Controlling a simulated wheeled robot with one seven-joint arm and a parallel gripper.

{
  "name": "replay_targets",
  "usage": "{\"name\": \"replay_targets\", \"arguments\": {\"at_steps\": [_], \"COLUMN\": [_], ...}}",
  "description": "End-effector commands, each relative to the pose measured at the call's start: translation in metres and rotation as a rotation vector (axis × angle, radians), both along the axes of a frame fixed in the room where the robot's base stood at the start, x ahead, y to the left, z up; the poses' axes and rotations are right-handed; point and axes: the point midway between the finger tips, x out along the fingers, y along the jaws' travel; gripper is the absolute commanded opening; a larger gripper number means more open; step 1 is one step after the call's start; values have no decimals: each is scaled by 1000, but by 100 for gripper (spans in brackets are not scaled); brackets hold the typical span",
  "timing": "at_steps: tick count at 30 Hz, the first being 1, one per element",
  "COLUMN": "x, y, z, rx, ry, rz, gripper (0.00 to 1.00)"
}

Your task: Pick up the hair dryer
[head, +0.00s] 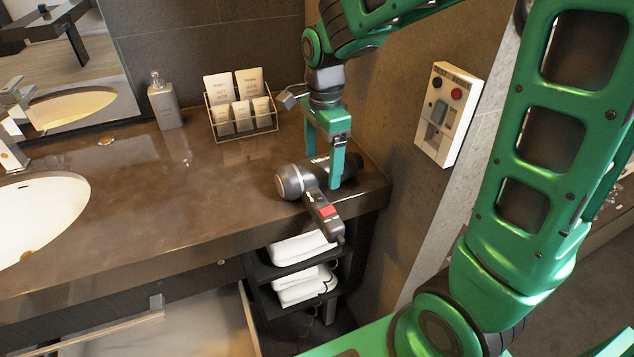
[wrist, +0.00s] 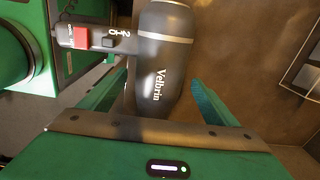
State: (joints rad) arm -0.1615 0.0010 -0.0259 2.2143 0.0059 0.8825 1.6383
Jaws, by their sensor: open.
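The hair dryer (head: 314,186) is dark grey with a silver rear end and a red switch on its handle. It lies on the brown counter (head: 140,215) near the right front corner, its handle reaching past the front edge. My gripper (head: 334,172) points down over the dryer's barrel, near the nozzle end. In the wrist view the dryer (wrist: 160,65) shows the name "Velbrin", and its barrel lies between the two open green fingers. I cannot tell whether either finger touches it.
A wire rack of packets (head: 240,113) and a soap bottle (head: 164,102) stand behind on the counter. A white sink (head: 40,215) is at the left. A wall-mounted box (head: 449,113) is close on the right. Shelves with folded towels (head: 300,248) sit below.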

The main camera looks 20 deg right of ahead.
Motion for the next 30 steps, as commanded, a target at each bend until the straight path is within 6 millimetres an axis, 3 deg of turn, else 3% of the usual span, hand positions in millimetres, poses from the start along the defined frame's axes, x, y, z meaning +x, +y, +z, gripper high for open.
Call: {"name": "replay_targets", "arguments": {"at_steps": [6,14,15,23,30], "x": [0,1,1,1,1], "y": [1,1,1,1,1], "z": [-26,-29,-29,-29,-27], "rx": [0,0,0,0,0], "ry": [2,0,0,-1,-2], "rz": [1,0,0,0,0], "gripper": [83,83,80,19,19]}}
